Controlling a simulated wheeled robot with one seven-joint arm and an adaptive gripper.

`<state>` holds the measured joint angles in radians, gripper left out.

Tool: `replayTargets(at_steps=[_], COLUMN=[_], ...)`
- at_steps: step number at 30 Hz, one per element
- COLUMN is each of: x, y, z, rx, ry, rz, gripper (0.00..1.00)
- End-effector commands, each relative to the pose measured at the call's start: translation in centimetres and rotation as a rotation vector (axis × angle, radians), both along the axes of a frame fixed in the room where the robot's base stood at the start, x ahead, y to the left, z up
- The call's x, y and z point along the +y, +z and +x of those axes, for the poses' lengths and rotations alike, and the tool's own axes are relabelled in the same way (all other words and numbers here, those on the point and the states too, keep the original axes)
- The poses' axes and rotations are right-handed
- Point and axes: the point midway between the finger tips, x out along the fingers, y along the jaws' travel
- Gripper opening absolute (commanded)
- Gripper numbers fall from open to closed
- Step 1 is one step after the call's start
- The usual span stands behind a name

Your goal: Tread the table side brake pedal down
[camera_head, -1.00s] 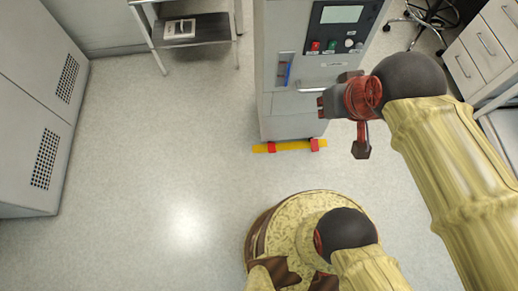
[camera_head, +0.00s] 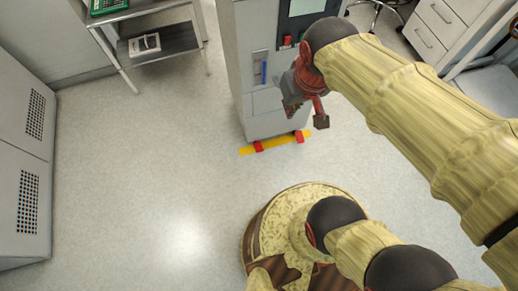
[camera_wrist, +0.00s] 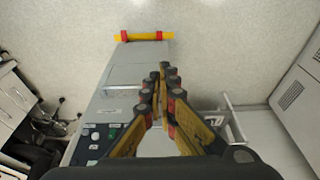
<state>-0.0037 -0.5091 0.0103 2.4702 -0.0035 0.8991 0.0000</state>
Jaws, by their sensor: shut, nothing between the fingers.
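Two small red pedals stand at the foot of a grey cabinet (camera_head: 242,70), by a yellow strip (camera_head: 278,143) on the floor. The left pedal (camera_head: 258,147) is on the side of the metal shelf table; the right pedal (camera_head: 299,137) is on the drawer side. In the wrist view the table-side pedal (camera_wrist: 158,35) is at the top right of the cabinet and the other pedal (camera_wrist: 123,36) is left of it. My gripper (camera_head: 289,104) is shut and empty, in front of the cabinet and above the pedals. Its fingers (camera_wrist: 166,76) point toward the cabinet's foot, apart from both pedals.
The metal shelf table (camera_head: 165,42) stands left of the cabinet. A grey locker (camera_head: 28,150) lines the left side. White drawers (camera_head: 437,25) and a stool (camera_head: 375,12) are at the upper right. The floor between locker and cabinet is clear.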

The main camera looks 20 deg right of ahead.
Motion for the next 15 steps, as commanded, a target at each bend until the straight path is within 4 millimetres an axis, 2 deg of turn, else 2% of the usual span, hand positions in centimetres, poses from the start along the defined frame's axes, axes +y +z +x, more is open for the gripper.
replayTargets(at_steps=[1,11,15], x=[0.0,-0.5,-0.8], y=[-1.4,-8.9,-12.6], z=[0.7,5.7,8.1], rx=[0.053,0.287,0.364], ry=[0.001,0.011,0.014], rz=[-0.002,-0.028,-0.042], gripper=[0.00,0.00,0.00])
